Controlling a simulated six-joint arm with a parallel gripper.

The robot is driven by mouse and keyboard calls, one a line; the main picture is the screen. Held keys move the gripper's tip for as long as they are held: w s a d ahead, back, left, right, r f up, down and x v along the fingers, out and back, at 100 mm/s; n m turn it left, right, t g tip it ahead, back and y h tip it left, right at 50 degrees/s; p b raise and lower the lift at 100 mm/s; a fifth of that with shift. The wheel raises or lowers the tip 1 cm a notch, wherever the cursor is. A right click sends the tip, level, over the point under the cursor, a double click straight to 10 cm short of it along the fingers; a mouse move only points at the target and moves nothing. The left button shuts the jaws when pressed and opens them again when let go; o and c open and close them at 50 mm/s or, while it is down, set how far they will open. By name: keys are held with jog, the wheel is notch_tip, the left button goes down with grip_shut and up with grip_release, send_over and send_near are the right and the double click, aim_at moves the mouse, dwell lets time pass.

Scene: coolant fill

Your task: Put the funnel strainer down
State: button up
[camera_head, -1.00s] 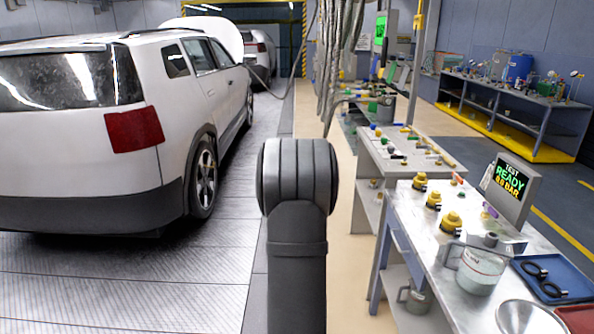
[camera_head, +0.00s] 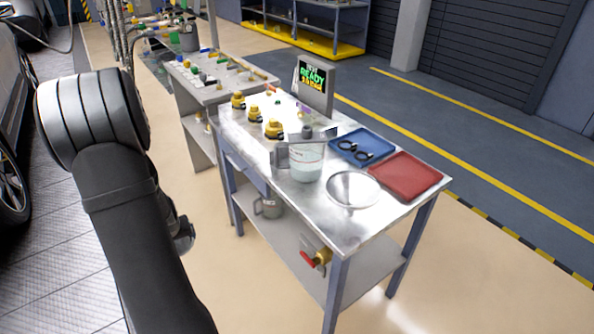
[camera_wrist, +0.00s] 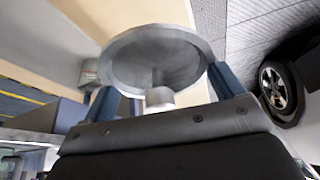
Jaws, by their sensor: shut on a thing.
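In the wrist view my gripper (camera_wrist: 162,94) has its blue fingers closed around a grey, round, wide-rimmed piece, which I take to be the funnel strainer (camera_wrist: 155,58). A short pale stub shows at its near side, between the fingers. The funnel strainer is held in the air, with floor behind it.
On the bench are a shiny steel bowl (camera_head: 354,189), a clear measuring jug (camera_head: 306,163), a blue tray (camera_head: 362,142) with black rings, a red tray (camera_head: 405,177), yellow-capped fittings (camera_head: 273,130) and a display (camera_head: 314,86). Bare bench top shows at the front corner.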

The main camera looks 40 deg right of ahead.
jog(key=w+d+r+m, duration=0.25)
jog(key=d+r, duration=0.25)
jog(key=d, duration=0.4)
notch_tip(320, 180, up, 19)
jog(key=m+g+h, duration=0.2)
jog(key=m+h, duration=0.1)
jog(key=m, duration=0.5)
send_over(301, 190)
jog(key=a, duration=0.2)
jog(key=f, duration=1.7)
jog(key=shift+s+d+f, duration=0.25)
jog(key=shift+s, duration=0.1)
jog(key=shift+f, duration=0.15)
jog(key=o, duration=0.7)
jog(key=shift+o, duration=0.3)
